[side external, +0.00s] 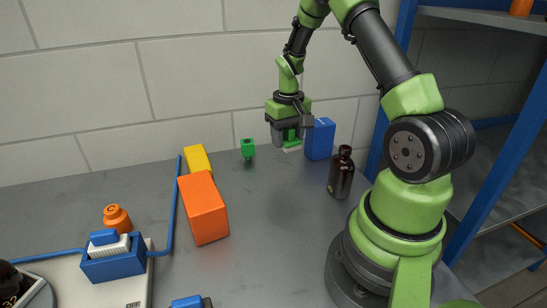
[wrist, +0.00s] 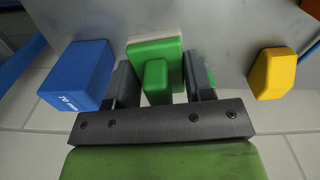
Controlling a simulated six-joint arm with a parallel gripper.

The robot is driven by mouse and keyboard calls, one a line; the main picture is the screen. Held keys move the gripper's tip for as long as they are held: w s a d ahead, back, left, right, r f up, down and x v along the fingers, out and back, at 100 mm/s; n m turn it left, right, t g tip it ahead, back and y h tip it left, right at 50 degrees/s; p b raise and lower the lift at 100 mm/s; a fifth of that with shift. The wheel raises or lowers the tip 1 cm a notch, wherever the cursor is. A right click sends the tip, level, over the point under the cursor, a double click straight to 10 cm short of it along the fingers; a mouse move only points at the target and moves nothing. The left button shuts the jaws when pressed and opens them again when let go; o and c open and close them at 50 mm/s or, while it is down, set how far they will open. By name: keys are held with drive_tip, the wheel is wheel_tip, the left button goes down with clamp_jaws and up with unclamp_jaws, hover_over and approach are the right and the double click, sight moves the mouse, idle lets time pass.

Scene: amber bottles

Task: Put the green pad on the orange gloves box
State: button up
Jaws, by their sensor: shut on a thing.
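My gripper (side external: 291,136) is shut on the green pad (side external: 292,146), which has a raised green grip and a pale underside. In the wrist view, the pad (wrist: 155,50) shows its grip between the two fingers of my gripper (wrist: 160,80). The pad appears held above the grey table, near the back wall. The orange gloves box (side external: 203,209) stands on the table to the left and nearer the side camera, apart from my gripper. Its top looks bare. A corner of an orange thing, likely this box, shows at the wrist view's upper right.
A blue box (side external: 320,139) stands close right of my gripper, with a dark bottle (side external: 341,173) in front. A small green thing (side external: 248,148) and a yellow box (side external: 197,160) are to the left. A blue caddy (side external: 113,264) and orange bottle (side external: 117,218) are front left.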

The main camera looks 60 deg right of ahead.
drive_tip(key=shift+r, duration=0.4)
drive_tip(key=shift+w+a+r, duration=0.2)
drive_tip(key=shift+w+a, duration=0.05)
drive_tip(key=w+a+r+n, duration=0.4)
drive_tip(key=w+a+n, duration=0.3)
drive_tip(key=a, duration=0.4)
drive_tip(key=n, duration=0.8)
approach(199, 190)
wheel_tip(199, 190, down, 3)
drive_tip(key=shift+r+n, duration=0.1)
drive_tip(key=shift+n, duration=0.2)
drive_tip(key=shift+f, duration=2.1)
drive_tip(key=o, duration=0.9)
drive_tip(key=shift+f, duration=0.1)
drive_tip(key=shift+o, duration=0.2)
